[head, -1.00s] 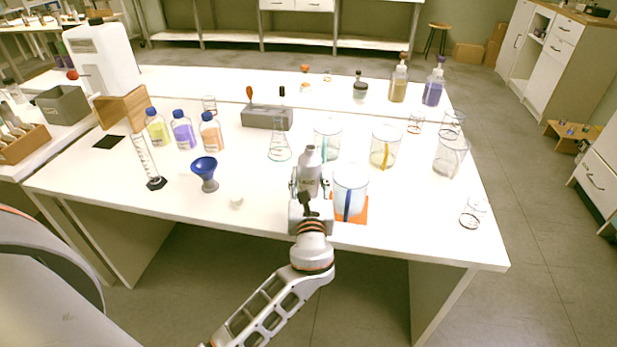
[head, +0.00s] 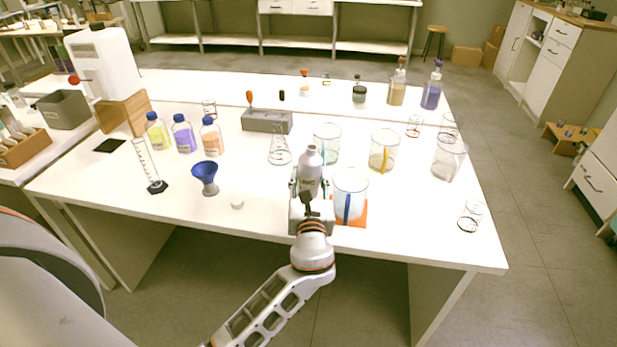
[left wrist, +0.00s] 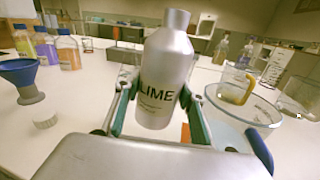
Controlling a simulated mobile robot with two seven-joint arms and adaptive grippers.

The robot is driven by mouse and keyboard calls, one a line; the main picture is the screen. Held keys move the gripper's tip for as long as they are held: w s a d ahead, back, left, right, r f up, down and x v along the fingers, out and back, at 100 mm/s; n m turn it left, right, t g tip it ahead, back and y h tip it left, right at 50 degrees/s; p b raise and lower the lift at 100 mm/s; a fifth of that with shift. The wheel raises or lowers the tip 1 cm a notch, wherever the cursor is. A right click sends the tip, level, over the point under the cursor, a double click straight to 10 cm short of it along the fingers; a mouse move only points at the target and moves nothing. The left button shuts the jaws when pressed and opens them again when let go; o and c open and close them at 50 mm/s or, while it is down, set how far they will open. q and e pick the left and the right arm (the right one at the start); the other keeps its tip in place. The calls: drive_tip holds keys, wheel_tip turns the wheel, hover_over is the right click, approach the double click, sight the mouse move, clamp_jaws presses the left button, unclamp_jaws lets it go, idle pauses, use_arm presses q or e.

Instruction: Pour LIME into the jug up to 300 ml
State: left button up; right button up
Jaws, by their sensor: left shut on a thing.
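My left gripper (head: 309,192) is shut on a silver bottle (head: 310,168) labelled LIME, which also shows in the left wrist view (left wrist: 165,70). The bottle is upright and its mouth looks uncapped in the head view. A clear jug with a blue handle (head: 350,183) stands on an orange mat (head: 361,218) just right of the bottle. Its rim and blue handle (left wrist: 259,149) show at the right of the left wrist view. I cannot read the jug's level. My right gripper is not in view.
A white cap (head: 237,203) and a blue funnel (head: 205,172) stand to the left. More clear jugs, one with a yellow handle (head: 384,152), stand behind and right. A conical flask (head: 280,149) and a grey block (head: 266,122) are behind. The front right table is mostly clear.

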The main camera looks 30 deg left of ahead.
sight(312, 168)
use_arm(q)
drive_tip(key=shift+r+m+p, duration=0.4)
drive_tip(key=shift+r+p, duration=0.2)
drive_tip(key=shift+r, duration=0.7)
idle(0.4)
drive_tip(key=shift+r+p, duration=0.3)
drive_tip(key=shift+r, duration=0.25)
idle(0.3)
drive_tip(key=shift+d+f+m, duration=0.1)
drive_tip(key=shift+m, duration=0.5)
drive_tip(key=shift+m+t+b, duration=0.3)
drive_tip(key=shift+m+b, duration=0.1)
drive_tip(key=shift+d+r+m, duration=0.1)
drive_tip(key=shift+r+m, duration=0.3)
drive_tip(key=shift+w+r, duration=0.1)
drive_tip(key=shift+r, duration=0.05)
drive_tip(key=shift+r+m, duration=0.15)
drive_tip(key=shift+m, duration=0.15)
drive_tip(key=shift+r, duration=0.1)
drive_tip(key=shift+d+r+m+t, duration=0.1)
drive_tip(key=shift+r+m+t, duration=0.05)
drive_tip(key=shift+m+t, duration=0.2)
